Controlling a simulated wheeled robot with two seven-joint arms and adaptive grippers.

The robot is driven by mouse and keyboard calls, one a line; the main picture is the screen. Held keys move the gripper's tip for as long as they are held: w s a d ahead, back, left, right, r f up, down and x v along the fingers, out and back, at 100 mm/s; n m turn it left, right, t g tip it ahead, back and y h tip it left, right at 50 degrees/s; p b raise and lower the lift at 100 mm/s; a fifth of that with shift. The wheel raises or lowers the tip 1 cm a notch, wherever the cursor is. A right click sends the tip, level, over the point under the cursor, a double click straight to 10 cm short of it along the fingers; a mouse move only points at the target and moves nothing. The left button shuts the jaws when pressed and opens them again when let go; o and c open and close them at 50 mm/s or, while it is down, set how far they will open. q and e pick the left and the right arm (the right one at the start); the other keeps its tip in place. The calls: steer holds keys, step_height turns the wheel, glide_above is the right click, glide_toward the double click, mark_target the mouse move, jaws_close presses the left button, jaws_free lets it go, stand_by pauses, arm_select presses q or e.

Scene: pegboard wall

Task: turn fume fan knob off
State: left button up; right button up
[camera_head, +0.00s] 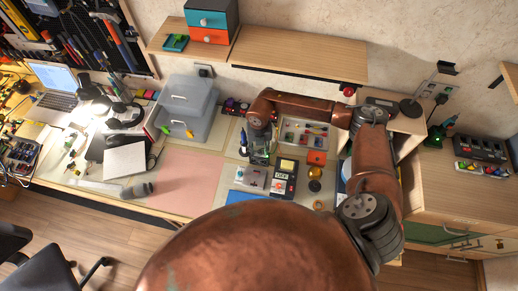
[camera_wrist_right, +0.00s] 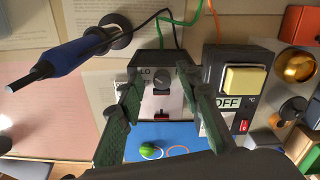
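The fume fan knob is a small grey dial (camera_wrist_right: 161,81) on the light front panel of a dark box, with "LO" printed at its upper left. In the right wrist view it lies between the fingertips of my right gripper (camera_wrist_right: 160,82). The green-padded fingers are apart, with a gap on each side of the knob. The label right of the knob is partly hidden by a finger, and the knob's exact pointer setting is unclear. My left gripper is not in view.
A box with a cream switch (camera_wrist_right: 245,79), an "OFF" label and a red rocker stands just right of the fingers. A blue-handled soldering iron (camera_wrist_right: 65,57) is at left with its cable.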

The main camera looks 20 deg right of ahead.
steer(key=shift+s+r, duration=0.2)
steer(key=shift+s, duration=0.2)
steer(key=shift+c, duration=0.3)
steer(key=shift+w+f, duration=0.2)
steer(key=shift+w, duration=0.1)
steer(key=c, duration=0.3)
steer(key=shift+s+r, duration=0.1)
jaws_close()
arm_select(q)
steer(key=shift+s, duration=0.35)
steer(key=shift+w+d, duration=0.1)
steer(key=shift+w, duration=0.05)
